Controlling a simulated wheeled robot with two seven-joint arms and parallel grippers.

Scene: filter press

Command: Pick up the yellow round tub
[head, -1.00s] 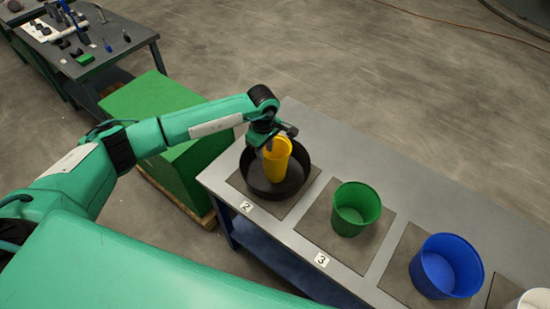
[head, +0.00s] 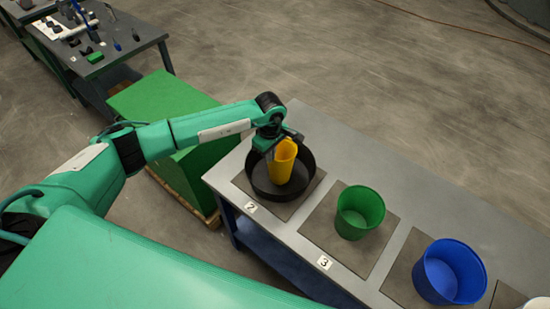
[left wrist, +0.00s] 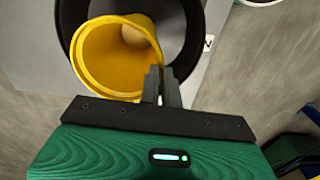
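The yellow round tub (head: 283,164) is inside a wide black round pan (head: 309,180) on the table spot marked 2. In the left wrist view the tub (left wrist: 92,62) shows its open mouth, with a rounded, pale tan thing (left wrist: 138,34) inside. My left gripper (head: 270,152) is at the tub's rim, on its left side in the head view. In the left wrist view its two fingers (left wrist: 161,86) are close together with the tub's wall between them. Whether the tub's base touches the pan cannot be told. My right gripper is not in view.
A green tub (head: 360,211) and a blue tub (head: 449,271) stand farther right on the grey table (head: 350,150). A green block (head: 165,105) stands left of the table. A table with tools (head: 100,60) is at upper left.

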